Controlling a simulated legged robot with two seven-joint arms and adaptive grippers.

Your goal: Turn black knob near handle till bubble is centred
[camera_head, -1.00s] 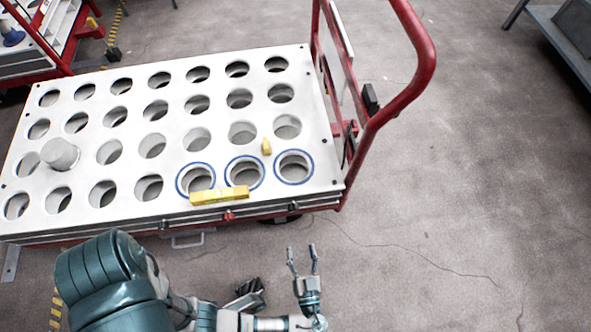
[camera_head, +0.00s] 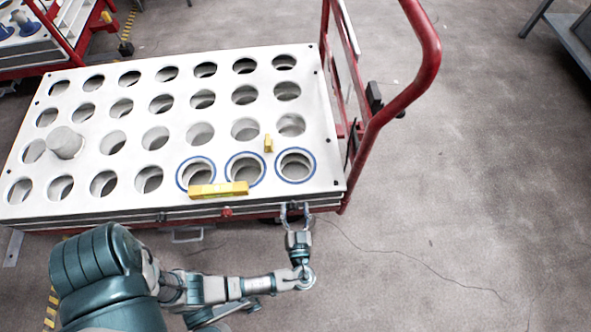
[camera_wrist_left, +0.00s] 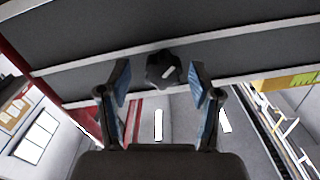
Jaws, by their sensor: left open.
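The black knob (camera_wrist_left: 163,72) shows in the left wrist view on the dark side of the cart, between my two fingertips. My left gripper (camera_wrist_left: 160,84) is open around it, with a gap on both sides. In the head view my left gripper (camera_head: 294,208) is at the cart's front edge, near its handle end, and the knob is hard to make out there. A yellow spirit level (camera_head: 218,190) lies along the front edge of the white cart top (camera_head: 75,213). A smaller yellow level (camera_head: 268,143) sits behind the blue-ringed holes. Neither bubble can be read. My right gripper is out of view.
The red cart handle (camera_head: 428,70) rises at the right end. A red knob (camera_head: 227,212) and another dark knob (camera_head: 161,217) are further left on the front edge. A grey cylinder (camera_head: 65,143) stands on the top. The floor (camera_head: 460,200) at right is clear.

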